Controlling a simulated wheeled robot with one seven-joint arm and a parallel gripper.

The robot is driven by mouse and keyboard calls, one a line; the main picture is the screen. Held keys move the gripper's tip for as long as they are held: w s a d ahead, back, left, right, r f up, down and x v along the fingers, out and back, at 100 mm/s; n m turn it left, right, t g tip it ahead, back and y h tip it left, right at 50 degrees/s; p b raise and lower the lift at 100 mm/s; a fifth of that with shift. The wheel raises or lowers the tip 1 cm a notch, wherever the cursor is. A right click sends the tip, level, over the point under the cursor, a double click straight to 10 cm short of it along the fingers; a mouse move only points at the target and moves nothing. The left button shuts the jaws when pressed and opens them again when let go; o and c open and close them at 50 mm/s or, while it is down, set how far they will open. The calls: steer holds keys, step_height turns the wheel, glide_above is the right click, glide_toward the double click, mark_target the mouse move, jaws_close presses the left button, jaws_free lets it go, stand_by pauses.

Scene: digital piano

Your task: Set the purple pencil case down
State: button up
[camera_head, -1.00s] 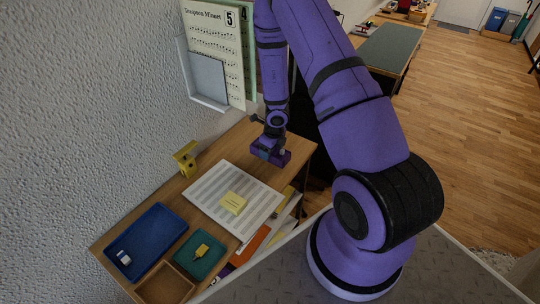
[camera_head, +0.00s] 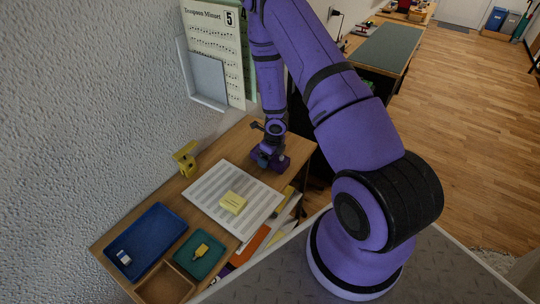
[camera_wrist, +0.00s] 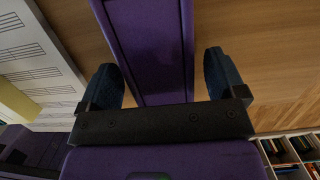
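The purple pencil case (camera_wrist: 150,50) lies on the wooden desk, between the fingers of my gripper in the wrist view. My gripper (camera_wrist: 165,85) is open, its two dark blue fingers on either side of the case with a narrow gap showing at the right one. In the head view my gripper (camera_head: 268,160) is low over the far right part of the desk, and the case is mostly hidden behind it.
Nearer are a blue tray (camera_head: 147,240), a teal tray (camera_head: 187,257) and a wooden tray (camera_head: 165,287). A yellow object (camera_head: 185,158) stands by the wall. The desk edge is close on the right.

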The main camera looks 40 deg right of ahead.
steer(key=r, duration=0.6)
steer(key=shift+s+d+r, duration=0.2)
steer(key=shift+s+r, duration=0.05)
steer(key=shift+s, duration=0.15)
steer(key=shift+s+r, duration=0.15)
steer(key=shift+r, duration=1.15)
steer(key=shift+s+r, duration=0.25)
steer(key=shift+r, duration=0.2)
steer(key=shift+d+r, duration=0.1)
steer(key=shift+r, duration=0.9)
